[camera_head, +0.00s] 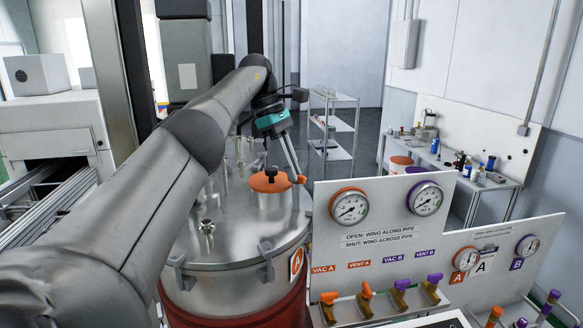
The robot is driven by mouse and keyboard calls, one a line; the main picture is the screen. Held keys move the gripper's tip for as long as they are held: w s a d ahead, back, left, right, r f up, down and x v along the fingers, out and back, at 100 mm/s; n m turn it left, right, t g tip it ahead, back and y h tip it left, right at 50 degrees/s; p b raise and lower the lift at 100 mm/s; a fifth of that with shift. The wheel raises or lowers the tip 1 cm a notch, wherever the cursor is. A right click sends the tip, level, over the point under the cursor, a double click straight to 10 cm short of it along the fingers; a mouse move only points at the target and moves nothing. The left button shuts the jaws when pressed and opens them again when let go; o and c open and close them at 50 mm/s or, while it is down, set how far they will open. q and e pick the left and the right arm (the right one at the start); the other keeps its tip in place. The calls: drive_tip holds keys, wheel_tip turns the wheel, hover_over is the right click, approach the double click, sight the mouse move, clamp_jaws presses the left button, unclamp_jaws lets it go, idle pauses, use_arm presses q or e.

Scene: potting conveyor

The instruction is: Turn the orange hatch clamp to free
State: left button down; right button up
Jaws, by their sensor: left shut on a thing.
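The orange hatch (265,184) with a black knob sits on top of the round steel vessel lid (215,246). The small orange clamp (302,179) is at the right edge of the hatch. My left arm reaches over the vessel from the left. My left gripper (296,174) points down, with its fingers shut on the clamp. The fingers partly cover the clamp, so its exact angle is hard to tell. My right gripper is not in view.
A panel (385,227) with gauges and several orange and purple valve handles stands right of the vessel. Clips (266,260) stick out from the lid rim. A shelf rack (333,126) and a side bench (460,176) stand behind. A conveyor (45,205) is at left.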

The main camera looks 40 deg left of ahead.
use_arm(q)
drive_tip(key=shift+m, duration=0.3)
idle(0.4)
drive_tip(key=c, duration=0.9)
unclamp_jaws()
drive_tip(key=shift+s+n, duration=0.1)
drive_tip(key=shift+n, duration=0.6)
